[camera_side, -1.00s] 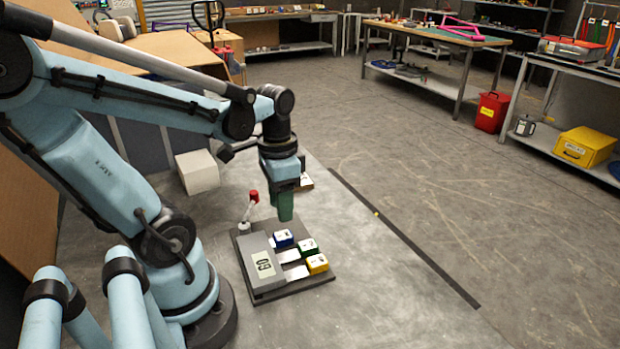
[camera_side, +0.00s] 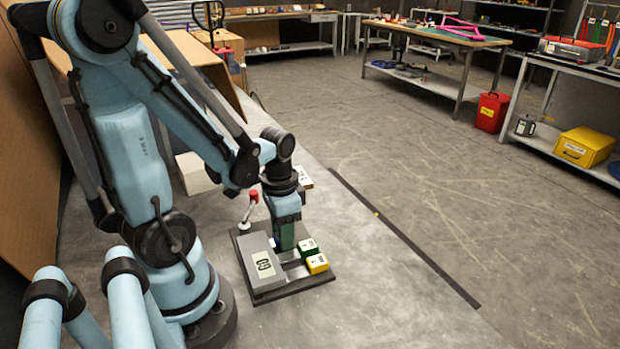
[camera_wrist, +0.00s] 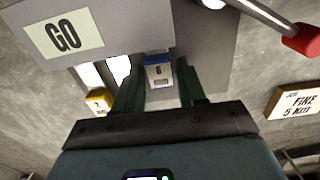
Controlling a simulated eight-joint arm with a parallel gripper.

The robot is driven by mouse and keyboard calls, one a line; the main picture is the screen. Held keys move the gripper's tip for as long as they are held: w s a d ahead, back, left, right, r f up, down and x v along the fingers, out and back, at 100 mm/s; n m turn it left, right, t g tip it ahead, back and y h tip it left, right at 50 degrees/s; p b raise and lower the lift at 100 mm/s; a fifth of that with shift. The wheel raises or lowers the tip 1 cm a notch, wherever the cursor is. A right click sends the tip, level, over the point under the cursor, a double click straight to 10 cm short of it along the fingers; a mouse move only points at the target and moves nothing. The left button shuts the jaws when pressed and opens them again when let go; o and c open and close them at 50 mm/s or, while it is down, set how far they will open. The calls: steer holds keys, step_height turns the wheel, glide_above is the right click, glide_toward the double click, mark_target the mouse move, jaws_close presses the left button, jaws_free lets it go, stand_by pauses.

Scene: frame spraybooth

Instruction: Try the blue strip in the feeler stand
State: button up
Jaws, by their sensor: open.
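The feeler stand has a dark base plate (camera_side: 290,290) and a grey block (camera_side: 258,265) with a pale label, which reads GO in the wrist view (camera_wrist: 62,36). The blue strip's blue-and-white handle, marked 6 (camera_wrist: 158,72), sits at the grey block's edge in the wrist view. My gripper (camera_side: 286,245) is low over the stand, its green fingers open. In the wrist view, my gripper (camera_wrist: 160,92) has one finger on each side of the blue handle. I cannot tell whether they touch it. In the side view my gripper hides the blue handle.
Beside it on the stand are a green handle (camera_side: 308,247) and a yellow handle (camera_side: 317,264), with pale metal strips. A red-knobbed lever (camera_side: 253,197) rises at the stand's back corner.

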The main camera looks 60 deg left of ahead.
mark_target(302, 238)
jaws_close()
steer(key=shift+w+d, duration=0.2)
steer(key=shift+w, duration=1.85)
jaws_free()
step_height(302, 238, up, 12)
